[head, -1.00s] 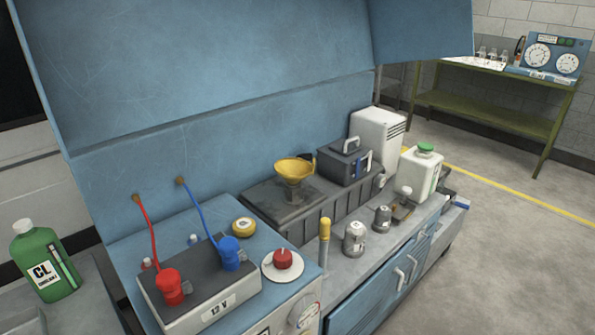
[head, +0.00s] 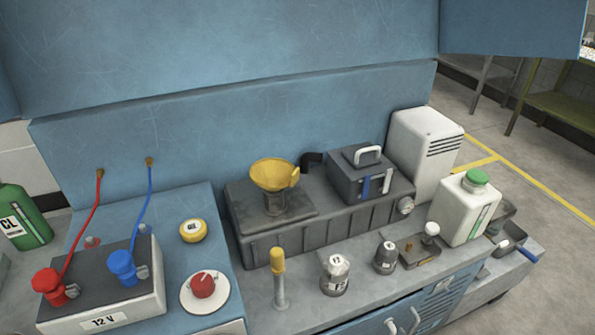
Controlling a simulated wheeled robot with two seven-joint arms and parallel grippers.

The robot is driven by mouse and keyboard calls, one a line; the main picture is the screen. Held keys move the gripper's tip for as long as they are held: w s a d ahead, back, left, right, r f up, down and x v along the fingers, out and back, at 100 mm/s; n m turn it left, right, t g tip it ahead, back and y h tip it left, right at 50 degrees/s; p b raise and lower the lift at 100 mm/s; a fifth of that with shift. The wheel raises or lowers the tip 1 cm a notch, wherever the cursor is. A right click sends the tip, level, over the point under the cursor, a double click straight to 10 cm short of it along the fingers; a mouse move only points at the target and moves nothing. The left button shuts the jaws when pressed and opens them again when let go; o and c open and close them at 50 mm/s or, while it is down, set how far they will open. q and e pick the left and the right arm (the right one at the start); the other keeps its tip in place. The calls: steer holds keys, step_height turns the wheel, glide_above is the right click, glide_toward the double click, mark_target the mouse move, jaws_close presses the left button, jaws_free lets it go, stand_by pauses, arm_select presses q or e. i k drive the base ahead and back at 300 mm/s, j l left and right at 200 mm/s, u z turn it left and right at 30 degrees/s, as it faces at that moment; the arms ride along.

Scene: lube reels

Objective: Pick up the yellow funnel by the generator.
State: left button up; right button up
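The yellow funnel (head: 273,174) stands upright, wide mouth up, on a dark cylindrical fitting on top of the long grey ribbed unit, which looks like the generator (head: 325,220). A small yellow tab sticks out at the funnel's right rim. A black elbow pipe is just right of it. Neither of my grippers shows in the head view.
A 12 V battery box (head: 135,295) with red and blue clamps is at left. A yellow-topped lever (head: 279,280) and small grey canisters (head: 335,275) stand in front of the generator. A white green-capped jug (head: 465,212) is at right. A blue wall panel rises behind.

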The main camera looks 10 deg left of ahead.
mark_target(273, 174)
steer(key=i+l+u, duration=0.1)
steer(key=l, duration=0.35)
steer(key=i+l+u, duration=0.15)
steer(key=l, duration=0.3)
steer(key=i+l+u, duration=0.1)
steer(key=l, duration=0.4)
steer(key=i+l+u, duration=0.1)
steer(key=l, duration=0.4)
